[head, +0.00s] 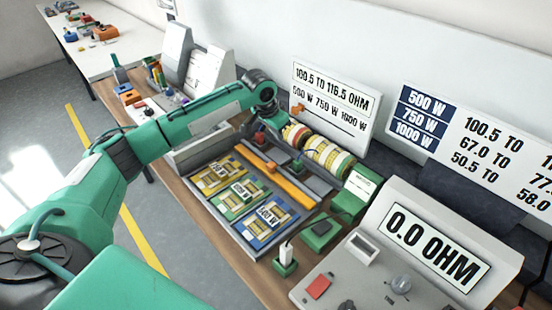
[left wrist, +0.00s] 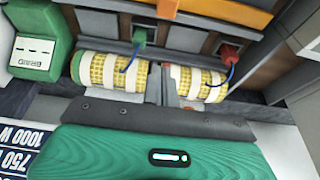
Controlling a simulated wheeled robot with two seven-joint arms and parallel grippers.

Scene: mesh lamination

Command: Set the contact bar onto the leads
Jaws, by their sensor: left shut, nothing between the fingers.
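A long orange bar (head: 275,180), which looks like the contact bar, lies slantwise on a grey fixture behind the coloured trays. Its orange edge also shows at the top of the left wrist view (left wrist: 235,14). Leads with blue wires run from a green clip (left wrist: 146,36) and a red clip (left wrist: 229,54) to the yellow-and-white mesh rolls (left wrist: 112,72). The rolls (head: 328,155) lie behind the bar in the head view. My left gripper (head: 276,125) is shut and empty, close above the rolls' left end. Its fingers (left wrist: 163,86) partly hide the rolls' middle. My right gripper is out of view.
Yellow, green and blue trays (head: 240,191) stand in front of the bar. A meter (head: 430,240) reading 0.0 OHM is at the right, with a green block (head: 355,194) near it. Signs (head: 334,97) stand behind the rolls. Small parts crowd the bench's far left end.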

